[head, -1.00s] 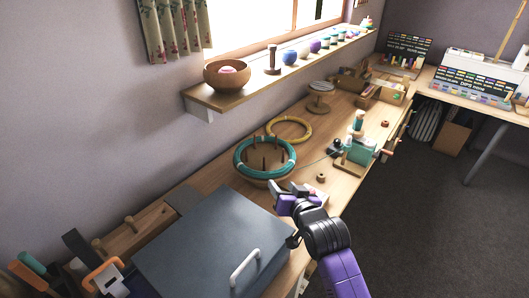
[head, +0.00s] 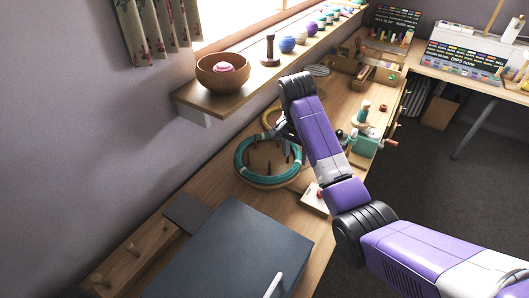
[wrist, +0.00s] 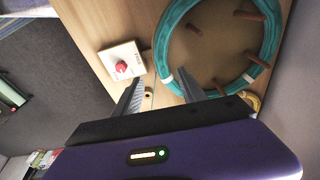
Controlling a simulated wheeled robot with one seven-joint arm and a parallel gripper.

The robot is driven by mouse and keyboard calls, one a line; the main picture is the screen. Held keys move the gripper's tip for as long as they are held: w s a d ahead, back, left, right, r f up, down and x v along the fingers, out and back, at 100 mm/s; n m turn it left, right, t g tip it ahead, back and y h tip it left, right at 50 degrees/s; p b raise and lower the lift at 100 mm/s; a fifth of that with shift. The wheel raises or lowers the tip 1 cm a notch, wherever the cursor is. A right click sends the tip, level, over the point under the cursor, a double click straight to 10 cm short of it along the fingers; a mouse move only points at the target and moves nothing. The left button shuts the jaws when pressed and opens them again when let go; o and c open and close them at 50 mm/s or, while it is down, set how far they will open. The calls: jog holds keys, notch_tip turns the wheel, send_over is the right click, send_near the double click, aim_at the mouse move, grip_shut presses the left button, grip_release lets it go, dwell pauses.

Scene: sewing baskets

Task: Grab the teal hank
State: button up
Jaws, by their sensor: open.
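The teal hank (head: 240,152) is a ring of teal yarn with pale ties, set around the wooden pegs of a round holder (head: 262,155) on the long bench. In the wrist view the hank (wrist: 164,38) fills the upper right, with brown pegs inside its loop. My gripper (wrist: 160,90) is open and empty, its two grey fingers apart. The right finger shows close to the hank's near edge, by a pale tie; I cannot tell whether they touch. In the head view my arm hides part of the hank's right side, and the fingers are mostly hidden.
A white box with a red button (wrist: 122,62) stands beside the holder. A yellow ring (head: 268,118) lies behind the hank. A dark grey lidded box (head: 225,255) fills the near bench. The green winder (head: 362,142) stands to the right. A shelf (head: 215,100) with a bowl runs along the wall.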

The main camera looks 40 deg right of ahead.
aim_at(293, 166)
jog(key=shift+w+d+f+p, duration=0.1)
jog(key=shift+w+f+p, duration=0.1)
jog(key=shift+f, duration=0.95)
jog(key=shift+w+d+f+p, duration=0.15)
jog(key=shift+f+p, duration=0.1)
jog(key=shift+f, duration=0.85)
jog(key=shift+w+d+f+p, duration=0.1)
jog(key=shift+w+f+p, duration=0.1)
jog(key=shift+f, duration=0.95)
grip_shut()
